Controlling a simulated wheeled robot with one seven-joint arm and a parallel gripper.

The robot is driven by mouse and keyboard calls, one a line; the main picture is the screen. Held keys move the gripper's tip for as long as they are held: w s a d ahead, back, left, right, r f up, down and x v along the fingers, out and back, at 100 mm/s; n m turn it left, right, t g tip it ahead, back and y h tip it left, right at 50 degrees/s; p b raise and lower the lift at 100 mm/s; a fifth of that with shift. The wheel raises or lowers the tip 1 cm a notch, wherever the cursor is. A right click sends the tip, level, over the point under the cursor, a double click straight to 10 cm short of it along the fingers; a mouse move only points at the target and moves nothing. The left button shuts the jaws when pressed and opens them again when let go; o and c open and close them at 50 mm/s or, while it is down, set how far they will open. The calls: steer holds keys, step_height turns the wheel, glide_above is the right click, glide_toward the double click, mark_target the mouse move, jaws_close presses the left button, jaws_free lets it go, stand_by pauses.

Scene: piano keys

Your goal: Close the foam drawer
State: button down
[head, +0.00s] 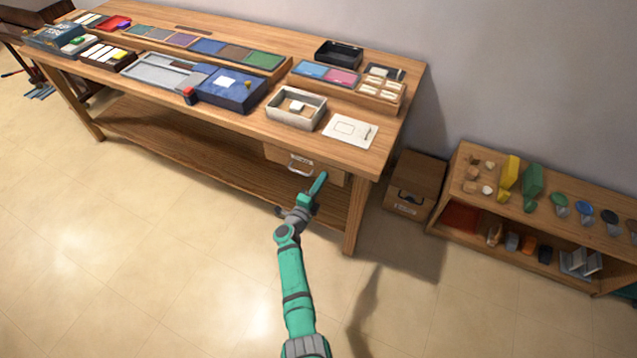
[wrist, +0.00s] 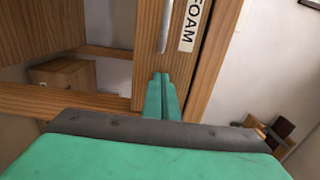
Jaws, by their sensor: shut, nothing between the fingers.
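The foam drawer (head: 276,155) is a wooden drawer under the right end of the workbench, with a metal handle (head: 299,169) and a small label. In the wrist view, the drawer front (wrist: 146,55) shows close up, with its white FOAM label (wrist: 194,25) and pale handle (wrist: 166,25). How far the drawer stands out is hard to tell. My gripper (head: 323,176) is shut and empty, just in front of the drawer's right part. Its green fingertips (wrist: 160,78) lie together against or very near the drawer front; contact is unclear.
The workbench (head: 360,157) holds trays and boxes on top. Its right front leg (head: 356,218) stands close to my gripper. A cardboard box (head: 420,172) and a low shelf (head: 452,190) with blocks stand to the right. The floor in front is clear.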

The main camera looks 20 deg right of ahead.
steer(key=shift+w+d+r, duration=0.25)
steer(key=shift+d, duration=0.05)
steer(key=v, duration=1.4)
steer(key=shift+s+a+f, duration=0.25)
steer(key=shift+s, duration=0.05)
steer(key=s+a+r+n+y, duration=0.4)
steer(key=s+n, duration=0.5)
steer(key=s, duration=0.5)
steer(key=s+a+r+n+t+y, duration=0.1)
steer(key=s+a+r+n+y, duration=0.3)
steer(key=s, duration=1.1)
steer(key=s+a+r+n+t+y, duration=0.1)
steer(key=s+a+r+n+y, duration=0.3)
steer(key=s+r+n, duration=0.4)
steer(key=s+n, duration=0.5)
steer(key=s, duration=0.2)
steer(key=shift+s+a+r+n, duration=0.15)
steer(key=shift+a+r+n, duration=0.15)
steer(key=shift+n, duration=0.1)
